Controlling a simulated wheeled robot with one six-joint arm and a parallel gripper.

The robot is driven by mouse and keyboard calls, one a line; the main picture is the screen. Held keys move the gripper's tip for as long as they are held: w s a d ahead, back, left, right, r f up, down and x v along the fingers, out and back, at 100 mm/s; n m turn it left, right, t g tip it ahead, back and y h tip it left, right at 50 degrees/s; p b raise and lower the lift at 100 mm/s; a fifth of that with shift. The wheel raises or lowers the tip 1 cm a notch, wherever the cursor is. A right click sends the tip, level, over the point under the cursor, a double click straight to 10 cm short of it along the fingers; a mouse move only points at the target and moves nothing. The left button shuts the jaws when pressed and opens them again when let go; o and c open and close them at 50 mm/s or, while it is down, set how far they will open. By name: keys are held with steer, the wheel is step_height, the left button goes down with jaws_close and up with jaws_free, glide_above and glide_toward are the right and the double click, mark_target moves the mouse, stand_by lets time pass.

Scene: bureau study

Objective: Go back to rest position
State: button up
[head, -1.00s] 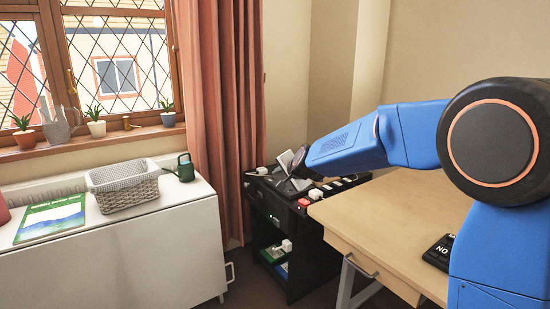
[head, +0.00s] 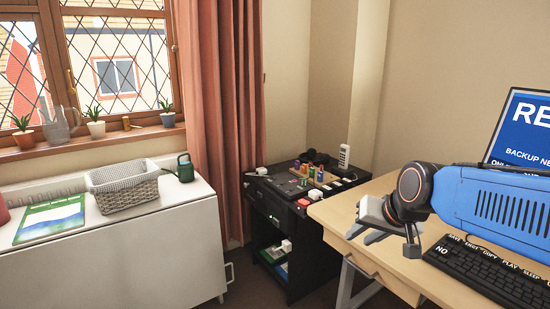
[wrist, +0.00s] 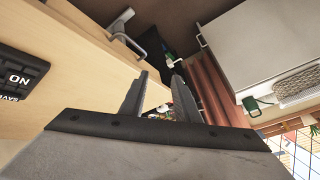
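My gripper (head: 388,238) is over the front left part of the wooden desk (head: 405,205), held out from my blue arm. Its two fingers are apart in the wrist view (wrist: 156,92), with nothing between them. Through the gap I see small coloured things in the distance. In the head view the gripper is clear of the black cabinet (head: 285,205).
A keyboard (head: 490,270) and a monitor (head: 522,125) are on the desk, partly behind my arm. Coloured pieces (head: 318,172) and a white handset (head: 344,156) stand on the black cabinet.

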steer(key=s+d+f+n+g+h, duration=0.1)
steer(key=s+d+f, duration=0.2)
steer(key=s, duration=0.6)
steer(key=s+d+f+n+g+h, duration=0.1)
steer(key=s+d+f, duration=0.2)
steer(key=s, duration=0.6)
steer(key=shift+d+f, duration=0.4)
steer(key=shift+d, duration=0.35)
